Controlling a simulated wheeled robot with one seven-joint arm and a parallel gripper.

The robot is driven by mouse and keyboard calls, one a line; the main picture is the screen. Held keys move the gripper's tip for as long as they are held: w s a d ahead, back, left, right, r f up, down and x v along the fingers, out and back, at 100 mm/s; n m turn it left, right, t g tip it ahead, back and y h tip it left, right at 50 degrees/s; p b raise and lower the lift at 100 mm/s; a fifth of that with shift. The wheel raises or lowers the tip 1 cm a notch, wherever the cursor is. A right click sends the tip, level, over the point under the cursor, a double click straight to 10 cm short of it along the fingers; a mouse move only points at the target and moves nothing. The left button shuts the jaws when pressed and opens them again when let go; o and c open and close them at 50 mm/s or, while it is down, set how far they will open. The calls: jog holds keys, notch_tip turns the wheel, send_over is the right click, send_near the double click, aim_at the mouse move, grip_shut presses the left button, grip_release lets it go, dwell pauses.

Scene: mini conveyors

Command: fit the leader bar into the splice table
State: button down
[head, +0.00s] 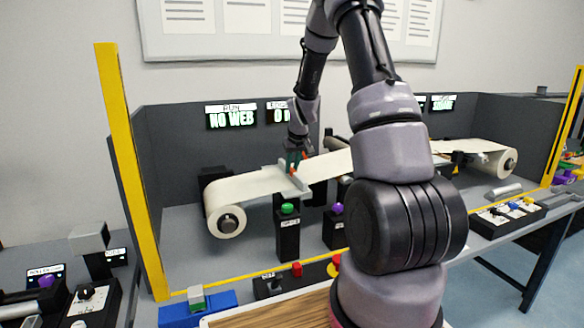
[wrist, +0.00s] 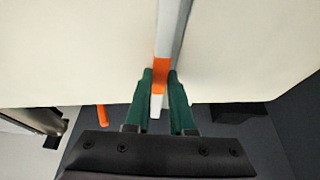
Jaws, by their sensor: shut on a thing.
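My gripper (wrist: 160,76) has dark green fingers shut on the orange grip of a pale, narrow bar, which I take to be the leader bar (wrist: 170,30). The bar runs up the wrist view between two cream web sheets, and its near end shows between the fingers. In the head view my gripper (head: 294,160) is low over the grey splice table (head: 295,182), on the left machine's web path. I cannot tell whether the bar is fully seated; the fingers and web hide its underside.
A cream roll (head: 227,221) stands left of the table, and another roll (head: 505,162) is far right. A green-button post (head: 288,225) and a purple-button post (head: 336,222) stand in front. A yellow post (head: 130,170) bounds the left side. A screen (head: 231,116) reads "NO WEB".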

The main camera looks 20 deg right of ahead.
jog(key=c, duration=0.8)
grip_release()
jog(key=shift+f, duration=0.1)
jog(key=shift+o, duration=0.2)
jog(key=s+a+r+m+t, duration=0.1)
jog(key=s+a+r, duration=0.1)
jog(key=s+r, duration=0.6)
jog(key=s+a+r, duration=0.2)
jog(key=s+r, duration=0.2)
jog(key=r, duration=0.8)
jog(key=s+a+r+m, duration=0.1)
jog(key=s+a+r, duration=0.1)
jog(key=s, duration=0.5)
jog(key=s+a+r+m+t+y, duration=0.1)
jog(key=s+a+r, duration=0.1)
jog(key=s, duration=0.5)
jog(key=s+a+r+m+y, duration=0.1)
jog(key=s+r, duration=0.3)
jog(key=s, duration=0.4)
jog(key=shift+a+t, duration=0.4)
jog(key=shift+a, duration=0.5)
